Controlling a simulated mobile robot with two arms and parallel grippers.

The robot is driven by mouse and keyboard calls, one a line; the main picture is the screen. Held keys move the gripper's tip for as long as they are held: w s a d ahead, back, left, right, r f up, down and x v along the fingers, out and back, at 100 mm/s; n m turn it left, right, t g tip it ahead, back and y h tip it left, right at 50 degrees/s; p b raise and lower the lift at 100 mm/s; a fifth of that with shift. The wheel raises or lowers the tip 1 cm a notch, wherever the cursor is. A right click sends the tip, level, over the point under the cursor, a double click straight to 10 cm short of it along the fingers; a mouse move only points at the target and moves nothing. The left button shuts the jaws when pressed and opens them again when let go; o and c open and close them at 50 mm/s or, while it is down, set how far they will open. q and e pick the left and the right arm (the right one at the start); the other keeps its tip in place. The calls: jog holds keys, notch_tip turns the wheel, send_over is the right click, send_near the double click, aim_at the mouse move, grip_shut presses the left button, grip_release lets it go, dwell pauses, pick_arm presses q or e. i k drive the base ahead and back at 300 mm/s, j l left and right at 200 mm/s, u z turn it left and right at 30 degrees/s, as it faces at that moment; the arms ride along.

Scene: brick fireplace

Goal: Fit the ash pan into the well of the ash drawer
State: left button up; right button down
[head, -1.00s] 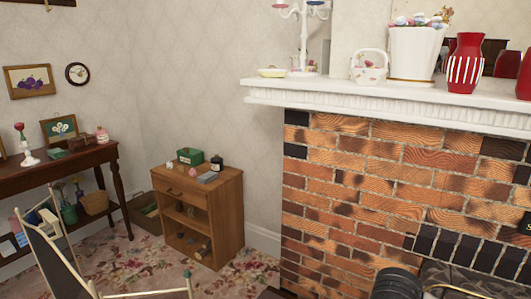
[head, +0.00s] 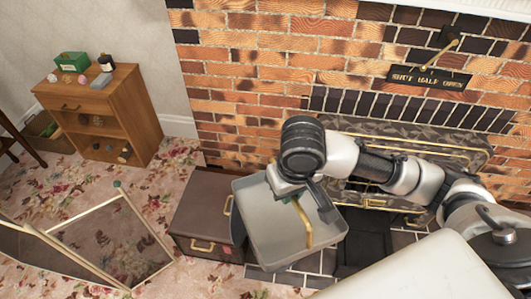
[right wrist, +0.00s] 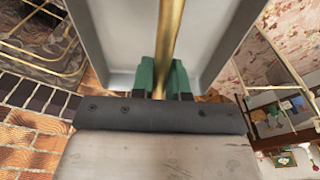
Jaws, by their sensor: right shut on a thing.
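The ash pan (head: 268,232) is a grey, shallow, open tray with a brass bar handle (head: 305,225) across it. It is held in the air, tilted, in front of the fireplace. My right gripper (head: 297,197) reaches in from the right and is shut on the brass handle. In the right wrist view, the green finger pads (right wrist: 163,78) close around the brass bar, with the grey pan (right wrist: 205,25) behind. A dark recess (head: 365,252) lies in the hearth right of the pan; I cannot tell whether it is the drawer's well. My left gripper is not in view.
A brown box with brass handles (head: 190,212) stands on the floor left of the pan, partly hidden by it. A brass-railed fireplace front (head: 440,150) is behind my arm. A folding frame (head: 120,235) stands on the rug, and a wooden cabinet (head: 140,110) stands at the back left.

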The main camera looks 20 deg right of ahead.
aim_at(366, 252)
jog(key=k+l+z, duration=0.1)
jog(key=l, duration=0.35)
jog(key=k+l+z, duration=0.1)
jog(key=l, duration=0.3)
jog(key=k+l+z, duration=0.15)
jog(key=l, duration=0.3)
jog(key=k+l+z, duration=0.1)
jog(key=l, duration=0.4)
jog(key=k, duration=0.05)
